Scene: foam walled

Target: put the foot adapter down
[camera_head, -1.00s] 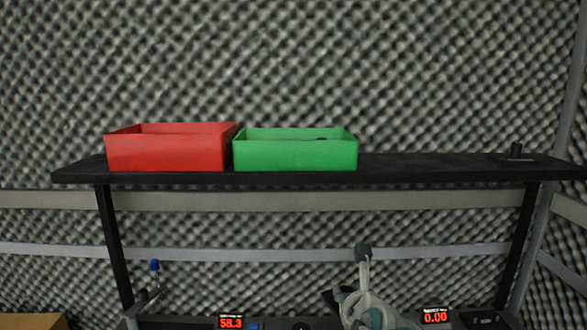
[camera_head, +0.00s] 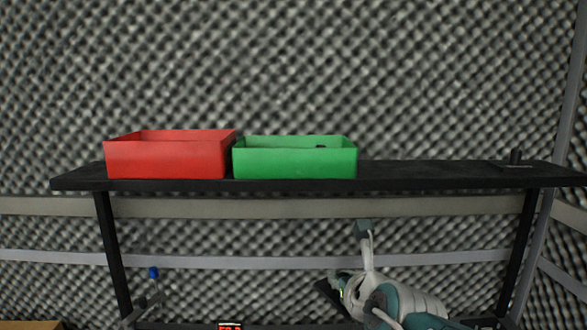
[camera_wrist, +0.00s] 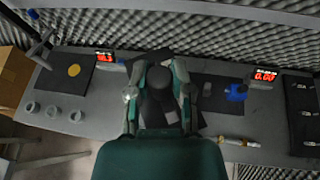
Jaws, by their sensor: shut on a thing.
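My gripper (camera_wrist: 160,90) is shut on a dark part, which I take for the foot adapter (camera_wrist: 160,79). I cannot tell from these views whether the part touches the bench (camera_wrist: 100,128).
The bench has two red readouts (camera_wrist: 104,57) (camera_wrist: 266,75), several grey rings (camera_wrist: 53,111), a blue object (camera_wrist: 236,92) and a black panel (camera_wrist: 302,115).

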